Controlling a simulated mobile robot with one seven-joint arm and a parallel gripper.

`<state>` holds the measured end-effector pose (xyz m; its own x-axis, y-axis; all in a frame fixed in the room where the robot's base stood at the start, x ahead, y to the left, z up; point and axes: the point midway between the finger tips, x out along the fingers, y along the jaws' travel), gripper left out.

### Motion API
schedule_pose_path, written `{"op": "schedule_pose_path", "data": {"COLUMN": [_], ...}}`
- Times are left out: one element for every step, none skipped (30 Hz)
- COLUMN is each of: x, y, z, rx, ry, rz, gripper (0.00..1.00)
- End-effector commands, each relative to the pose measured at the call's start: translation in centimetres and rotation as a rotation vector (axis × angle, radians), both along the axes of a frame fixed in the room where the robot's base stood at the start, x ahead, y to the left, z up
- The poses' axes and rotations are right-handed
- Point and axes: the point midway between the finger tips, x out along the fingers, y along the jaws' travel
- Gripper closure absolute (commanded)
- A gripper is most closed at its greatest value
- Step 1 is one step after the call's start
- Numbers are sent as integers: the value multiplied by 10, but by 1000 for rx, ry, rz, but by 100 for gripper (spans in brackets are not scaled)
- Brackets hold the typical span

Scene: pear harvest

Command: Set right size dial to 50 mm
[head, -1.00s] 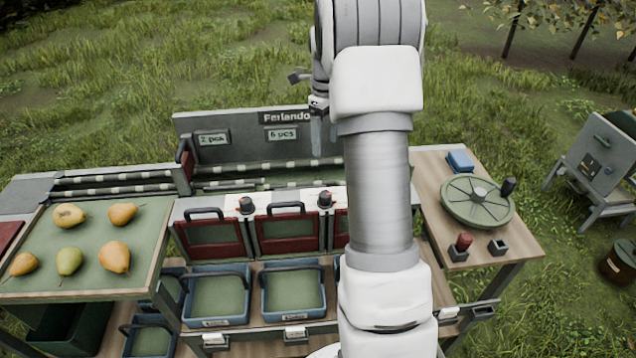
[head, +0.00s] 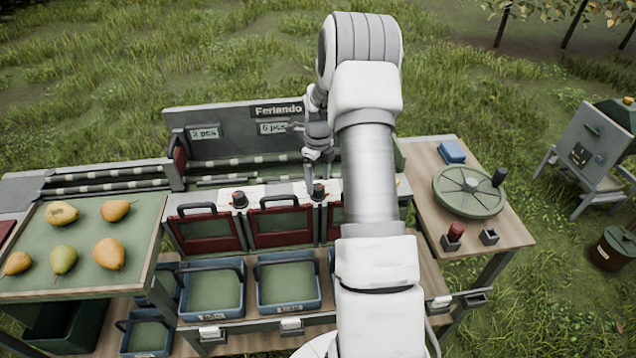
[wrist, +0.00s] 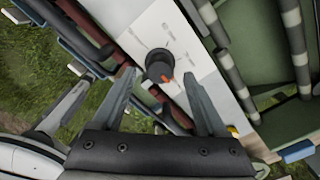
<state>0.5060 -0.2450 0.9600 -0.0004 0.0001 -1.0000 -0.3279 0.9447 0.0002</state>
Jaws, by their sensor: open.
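The right size dial (head: 319,190) is a black knob with an orange pointer mark on a white panel above the red-framed gates. It also shows in the wrist view (wrist: 159,65), just beyond the fingertips and between them, with its orange mark at its lower right edge. The scale print around it is too small to read. My gripper (head: 318,178) is open and empty, pointing down at the dial. In the wrist view my gripper's two fingers (wrist: 162,80) stand apart on either side of the dial, and I see no contact.
Red-framed gates (head: 208,232) stand below, over blue crates (head: 213,318). A grey sign board rises behind.

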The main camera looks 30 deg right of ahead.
Motion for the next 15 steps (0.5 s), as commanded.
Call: {"op": "schedule_pose_path", "data": {"x": [0,0,0,0,0,0,0,0,0,0,0,0,0,0,0], "y": [0,0,0,1,1,1,1,1,1,1,1,1,1,0,0], "z": [-6,-9,-12,-14,-16,-17,-18,-19,-19,-19,-19,-19,-19,-19,-19], "rx": [1,1,0,1,1,1,1,1,1,0,0,0,0,0,0], "ry": [3,1,0,0,0,0,0,0,0,0,0,0,0,0,0], "rz": [0,1,2,2,2,2,2,2,2,2,2,1,1,1,1], "gripper": [24,24,24,24,24,24,24,24,24,24,24,24,24,24,26]}}
